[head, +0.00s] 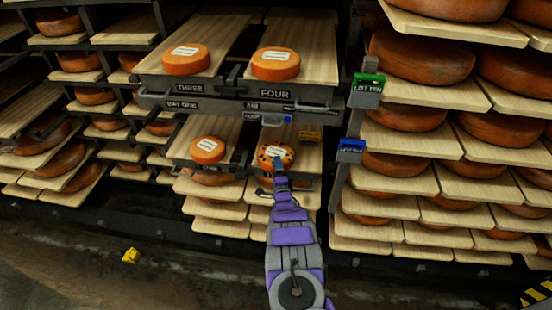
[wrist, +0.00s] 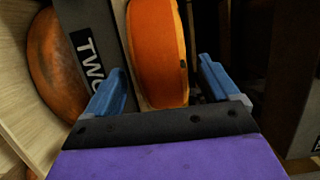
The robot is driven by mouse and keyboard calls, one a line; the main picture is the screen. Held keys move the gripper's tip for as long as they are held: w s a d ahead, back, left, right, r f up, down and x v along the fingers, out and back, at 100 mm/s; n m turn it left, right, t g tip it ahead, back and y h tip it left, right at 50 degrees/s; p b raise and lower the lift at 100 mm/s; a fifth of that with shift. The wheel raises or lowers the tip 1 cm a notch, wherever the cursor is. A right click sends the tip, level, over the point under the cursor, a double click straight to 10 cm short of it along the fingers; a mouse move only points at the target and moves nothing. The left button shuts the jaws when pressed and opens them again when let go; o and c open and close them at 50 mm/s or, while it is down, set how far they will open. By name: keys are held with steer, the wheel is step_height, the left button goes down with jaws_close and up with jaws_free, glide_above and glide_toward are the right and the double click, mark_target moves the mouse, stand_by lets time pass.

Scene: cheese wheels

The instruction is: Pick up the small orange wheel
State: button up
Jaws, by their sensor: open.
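A small orange wheel (head: 264,153) with a white label and dark spots lies on the lower right board of the rack. In the wrist view the orange wheel (wrist: 157,45) stands large between the two blue fingers, beside a plate reading TWO. My gripper (head: 279,166) is at the near edge of this wheel in the head view. In the wrist view my gripper (wrist: 162,68) is open, one finger on each side of the wheel, with dark gaps beside it. I cannot tell whether either finger touches it.
Another small wheel (head: 207,150) lies on the board to the left. Two more, left (head: 187,66) and right (head: 275,70), lie on the boards above, marked THREE and FOUR. Larger wheels (head: 420,56) fill the right-hand rack. A yellow object (head: 131,255) lies on the floor.

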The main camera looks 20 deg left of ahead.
steer(key=shift+a, duration=0.2)
steer(key=shift+d+f, duration=0.1)
steer(key=shift+d, duration=0.05)
jaws_close()
stand_by(0.6)
